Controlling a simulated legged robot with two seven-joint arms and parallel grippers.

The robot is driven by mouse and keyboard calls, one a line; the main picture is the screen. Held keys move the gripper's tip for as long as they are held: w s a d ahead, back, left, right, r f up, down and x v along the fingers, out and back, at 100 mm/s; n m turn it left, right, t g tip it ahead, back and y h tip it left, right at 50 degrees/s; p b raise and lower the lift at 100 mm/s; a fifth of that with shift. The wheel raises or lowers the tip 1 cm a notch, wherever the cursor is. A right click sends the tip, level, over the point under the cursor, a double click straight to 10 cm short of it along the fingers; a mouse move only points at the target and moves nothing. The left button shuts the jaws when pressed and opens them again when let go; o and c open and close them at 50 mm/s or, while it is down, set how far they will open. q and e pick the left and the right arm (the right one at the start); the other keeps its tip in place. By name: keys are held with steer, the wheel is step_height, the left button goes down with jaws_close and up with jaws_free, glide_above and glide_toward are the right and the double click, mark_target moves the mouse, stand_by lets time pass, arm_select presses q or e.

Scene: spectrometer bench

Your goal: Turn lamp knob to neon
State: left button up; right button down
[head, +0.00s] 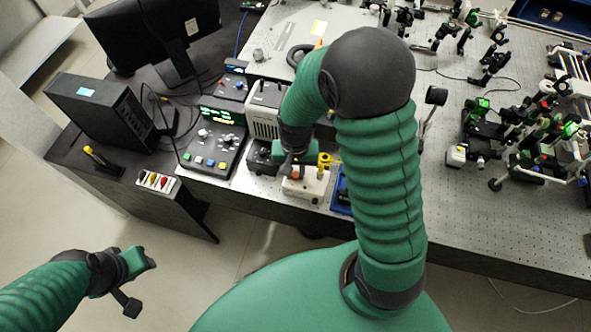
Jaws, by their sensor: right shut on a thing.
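The lamp unit is a white slotted housing (264,104) at the rear edge of the bench's near left part, with a dark base (262,158) below it. My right gripper (288,163) reaches down over the right side of this base, just behind a small cream box (305,186). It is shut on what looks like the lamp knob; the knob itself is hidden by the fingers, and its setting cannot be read. My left gripper (140,283) hangs over the floor at lower left, away from the bench, its fingers apart and empty.
A control box with buttons and a lit display (214,142) stands left of the lamp. A yellow fitting (324,160) and a blue tray (342,192) sit close on the right. Optical mounts (520,140) crowd the right bench. A black computer case (103,112) is far left.

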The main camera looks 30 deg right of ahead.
steer(key=shift+w+r, duration=0.1)
steer(key=shift+r+m+p, duration=0.1)
steer(key=shift+m+p, duration=0.55)
steer(key=shift+m, duration=0.35)
steer(key=shift+m+p, duration=0.8)
steer(key=shift+m, duration=0.4)
steer(key=m+p, duration=0.2)
steer(key=m, duration=0.2)
steer(key=shift+m+p, duration=0.55)
steer(key=shift+m, duration=0.15)
steer(key=shift+w, duration=0.1)
steer(key=c, duration=1.4)
jaws_free()
steer(key=shift+o, duration=0.5)
